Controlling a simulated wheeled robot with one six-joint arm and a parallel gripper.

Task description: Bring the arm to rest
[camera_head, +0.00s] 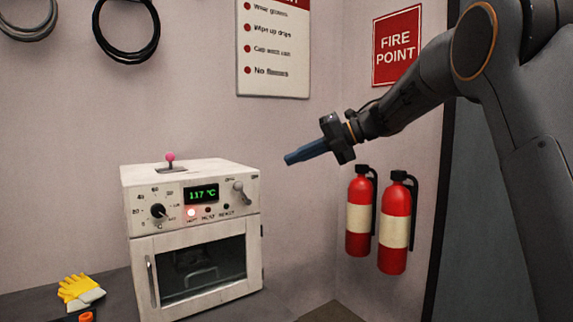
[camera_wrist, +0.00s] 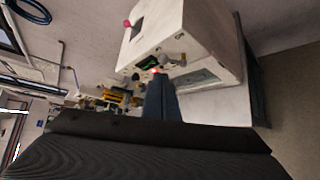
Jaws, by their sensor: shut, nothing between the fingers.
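My gripper (camera_head: 288,159) is in the middle of the head view, up and to the right of the white oven. Its blue fingers are together with nothing between them, and they point left. The fingers (camera_wrist: 160,98) also show in the wrist view, with the oven beyond them. My arm reaches in from the right of the head view, bent and raised, and touches nothing that I can see.
The white oven (camera_head: 196,222) stands on the dark bench, its display reading 117 °C and its door shut. Yellow gloves (camera_head: 79,290) lie to its left. Two red fire extinguishers (camera_head: 360,215) hang below my gripper. The air between oven and arm is clear.

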